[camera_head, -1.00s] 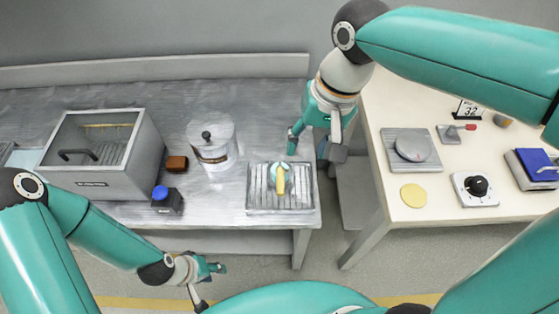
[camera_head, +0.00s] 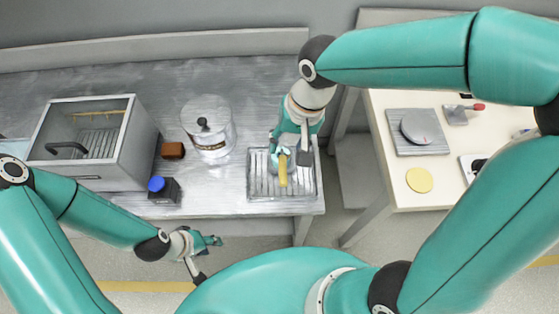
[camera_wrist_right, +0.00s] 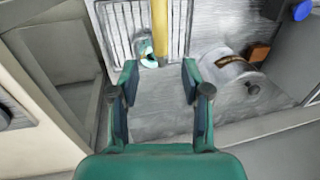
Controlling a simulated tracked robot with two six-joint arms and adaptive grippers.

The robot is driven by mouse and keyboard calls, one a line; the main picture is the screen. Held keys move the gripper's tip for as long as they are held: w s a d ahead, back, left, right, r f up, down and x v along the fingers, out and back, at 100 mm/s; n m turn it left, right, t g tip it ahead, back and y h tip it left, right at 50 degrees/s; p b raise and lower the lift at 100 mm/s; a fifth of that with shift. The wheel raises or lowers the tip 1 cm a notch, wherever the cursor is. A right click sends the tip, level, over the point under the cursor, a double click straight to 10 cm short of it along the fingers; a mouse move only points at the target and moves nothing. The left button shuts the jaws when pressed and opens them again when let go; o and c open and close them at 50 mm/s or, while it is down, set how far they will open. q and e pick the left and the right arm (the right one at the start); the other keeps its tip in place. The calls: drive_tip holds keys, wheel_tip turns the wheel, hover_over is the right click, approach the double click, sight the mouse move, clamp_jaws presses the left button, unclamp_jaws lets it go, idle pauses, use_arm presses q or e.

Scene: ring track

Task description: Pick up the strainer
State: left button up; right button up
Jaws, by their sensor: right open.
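The strainer (camera_head: 283,175) lies on a ribbed grey tray (camera_head: 308,187), its yellow handle pointing toward the front edge. In the right wrist view its handle (camera_wrist_right: 160,28) and a pale, teal-tinted round part (camera_wrist_right: 145,46) show just beyond my fingertips. My right gripper (camera_head: 290,158) is over the back of the tray, partly hiding the strainer's far end. In the wrist view, the jaws of this gripper (camera_wrist_right: 160,72) are spread with nothing between the tips. My left gripper (camera_head: 208,258) hangs empty in front of the bench, fingers apart.
A lidded clear pot (camera_head: 208,140) stands left of the tray. A gap separates the bench from the cream table (camera_head: 440,180) at right.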

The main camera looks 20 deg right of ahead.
sight(283, 156)
drive_tip(key=shift+a+f, duration=0.2)
drive_tip(key=shift+f, duration=0.75)
drive_tip(key=shift+a+f, duration=0.25)
drive_tip(key=shift+f, duration=0.65)
drive_tip(key=shift+a+f, duration=0.2)
drive_tip(key=shift+f, duration=0.75)
clamp_jaws()
drive_tip(key=shift+r, duration=0.1)
